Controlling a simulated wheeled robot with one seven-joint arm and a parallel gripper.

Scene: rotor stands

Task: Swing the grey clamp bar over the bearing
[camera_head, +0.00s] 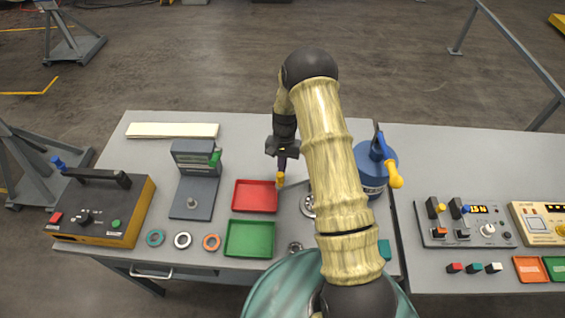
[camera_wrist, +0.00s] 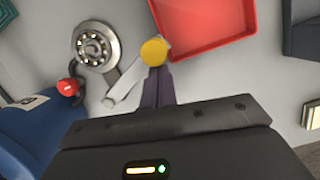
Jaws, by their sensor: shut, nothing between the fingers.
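The bearing (camera_wrist: 95,47), a round metal ring with balls, lies at the upper left of the wrist view. In the head view the bearing (camera_head: 307,206) is partly hidden by my arm. The grey clamp bar (camera_wrist: 124,86) lies beside the bearing, not across it, and runs up toward a yellow knob (camera_wrist: 154,51). The knob also shows in the head view (camera_head: 280,180). My gripper (camera_wrist: 157,72) is shut and points down, its fingertips right at the knob; it also shows in the head view (camera_head: 282,164). I cannot tell whether they touch it.
A red tray (camera_head: 255,196) is close beside the knob, with a green tray (camera_head: 249,239) in front of it. A blue canister (camera_head: 370,172) stands right of my arm. A red knob (camera_wrist: 65,86) is near the bearing. A grey stand (camera_head: 194,190) is at left.

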